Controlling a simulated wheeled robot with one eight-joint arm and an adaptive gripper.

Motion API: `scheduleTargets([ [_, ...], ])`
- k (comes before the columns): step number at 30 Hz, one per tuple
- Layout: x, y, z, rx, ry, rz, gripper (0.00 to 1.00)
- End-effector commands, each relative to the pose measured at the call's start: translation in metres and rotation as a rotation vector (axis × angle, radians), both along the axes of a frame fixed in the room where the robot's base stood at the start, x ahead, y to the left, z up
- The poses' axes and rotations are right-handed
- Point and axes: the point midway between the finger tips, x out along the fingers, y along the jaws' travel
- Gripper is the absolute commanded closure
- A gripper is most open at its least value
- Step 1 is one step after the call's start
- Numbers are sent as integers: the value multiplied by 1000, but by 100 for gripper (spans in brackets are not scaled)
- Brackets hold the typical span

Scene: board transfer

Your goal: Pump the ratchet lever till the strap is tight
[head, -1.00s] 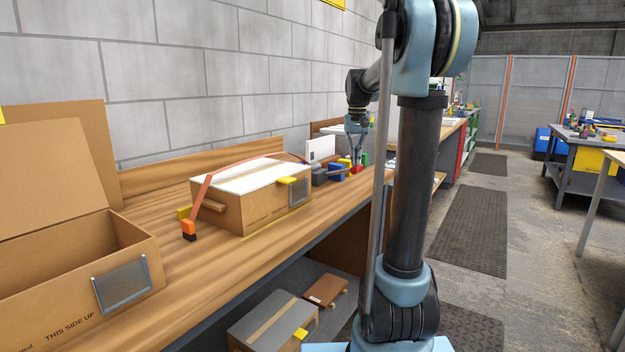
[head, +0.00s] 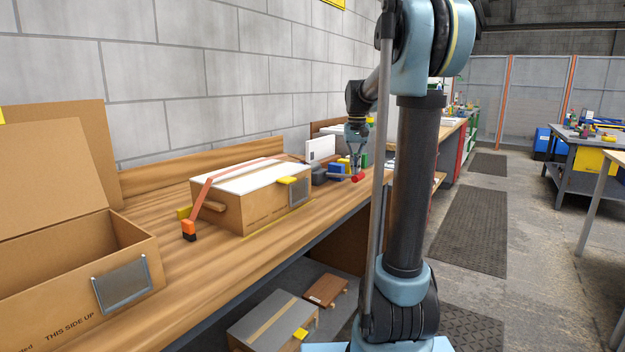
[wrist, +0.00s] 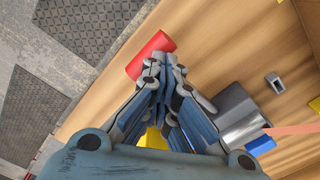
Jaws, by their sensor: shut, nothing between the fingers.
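The ratchet lever shows as a red cylindrical grip (head: 358,177) near the bench's front edge, with a thin bar running left from it. In the wrist view the red grip (wrist: 152,54) lies just beyond my fingertips. My gripper (head: 357,171) is shut and empty, pointing down right at the grip; I cannot tell whether they touch. The grey ratchet body (head: 319,176) sits behind and left of the grip; it seems to be the grey block (wrist: 238,112) in the wrist view. The salmon strap (head: 205,187) runs over a cardboard box (head: 255,209) with a white top.
An open carton (head: 75,285) stands at the left. Blue (head: 337,169) and other coloured blocks sit close to my gripper. An orange-and-black piece (head: 188,229) is at the strap's near end. The bench (head: 215,265) is clear in front of the box.

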Motion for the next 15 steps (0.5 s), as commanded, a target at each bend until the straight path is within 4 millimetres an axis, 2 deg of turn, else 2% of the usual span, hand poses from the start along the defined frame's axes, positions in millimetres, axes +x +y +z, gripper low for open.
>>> scheduleTargets([
  [15,0,0,42,-1,1,0,100],
])
